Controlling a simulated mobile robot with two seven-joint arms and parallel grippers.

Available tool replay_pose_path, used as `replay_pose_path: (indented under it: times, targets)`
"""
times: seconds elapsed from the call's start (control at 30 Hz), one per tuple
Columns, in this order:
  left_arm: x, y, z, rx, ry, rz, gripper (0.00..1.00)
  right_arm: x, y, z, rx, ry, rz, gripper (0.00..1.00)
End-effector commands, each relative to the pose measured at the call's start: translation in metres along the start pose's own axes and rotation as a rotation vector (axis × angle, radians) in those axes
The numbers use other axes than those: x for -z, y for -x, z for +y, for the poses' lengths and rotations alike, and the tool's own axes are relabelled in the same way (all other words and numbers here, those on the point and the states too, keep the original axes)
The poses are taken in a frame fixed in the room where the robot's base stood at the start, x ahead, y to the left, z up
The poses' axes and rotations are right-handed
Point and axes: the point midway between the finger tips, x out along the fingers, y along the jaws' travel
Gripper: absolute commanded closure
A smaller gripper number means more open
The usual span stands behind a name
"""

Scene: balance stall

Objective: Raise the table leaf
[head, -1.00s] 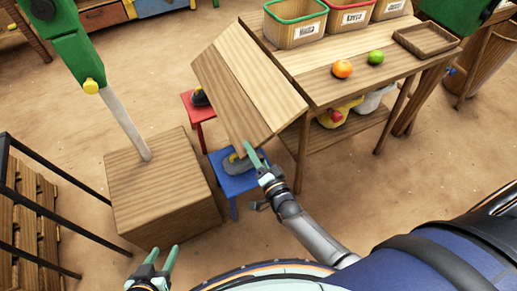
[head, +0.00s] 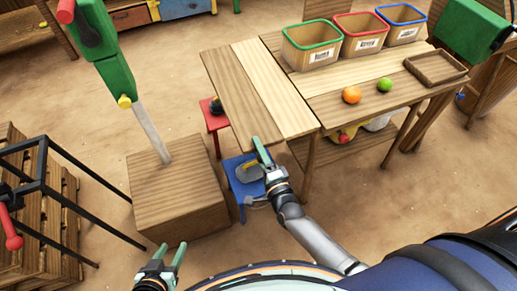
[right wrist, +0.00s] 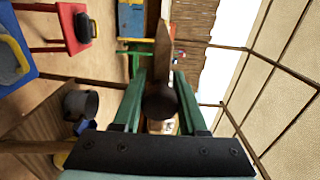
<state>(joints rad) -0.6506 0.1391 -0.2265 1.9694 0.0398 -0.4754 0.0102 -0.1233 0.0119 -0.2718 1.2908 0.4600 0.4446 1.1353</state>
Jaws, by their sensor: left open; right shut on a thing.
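The wooden table leaf (head: 243,98) is hinged to the left side of the table (head: 318,88). It stands out nearly in line with the top; I cannot tell if it is fully level. My right gripper (head: 262,152) is at the leaf's near outer corner. In the right wrist view the leaf shows edge-on (right wrist: 163,48), and the fingers (right wrist: 160,108) are shut on a dark round knob (right wrist: 160,99) at its edge. My left gripper (head: 172,256) is open and empty, low in the head view, away from the leaf.
Three bins, green-rimmed (head: 311,50), red-rimmed (head: 361,40) and blue-rimmed (head: 402,22), stand on the table with an orange (head: 351,95), a green fruit (head: 384,85) and a tray (head: 435,69). A blue stool (head: 247,187), a red stool (head: 214,120) and a wooden block (head: 178,195) stand near the leaf.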

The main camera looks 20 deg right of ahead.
Motion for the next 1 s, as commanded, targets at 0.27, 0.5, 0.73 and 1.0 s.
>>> replay_pose_path:
  times: [0.27, 0.5, 0.73, 1.0]
  targets:
    - [-0.0012, 0.0007, -0.0031, 0.007, 0.002, -0.003, 0.50, -0.0005, -0.0007, -0.0055, 0.009, -0.012, 0.000, 1.00]
    - [-0.0005, 0.0005, -0.0023, 0.006, 0.003, -0.001, 0.50, -0.0001, -0.0012, -0.0069, 0.013, -0.012, 0.002, 0.52]
    - [0.0002, 0.0003, -0.0006, 0.002, 0.002, 0.000, 0.50, 0.0002, -0.0010, -0.0053, 0.009, -0.010, 0.001, 0.31]
    - [0.0034, 0.0008, 0.0001, 0.001, 0.002, 0.005, 0.50, 0.0005, 0.0039, -0.0033, 0.004, -0.009, 0.001, 0.31]
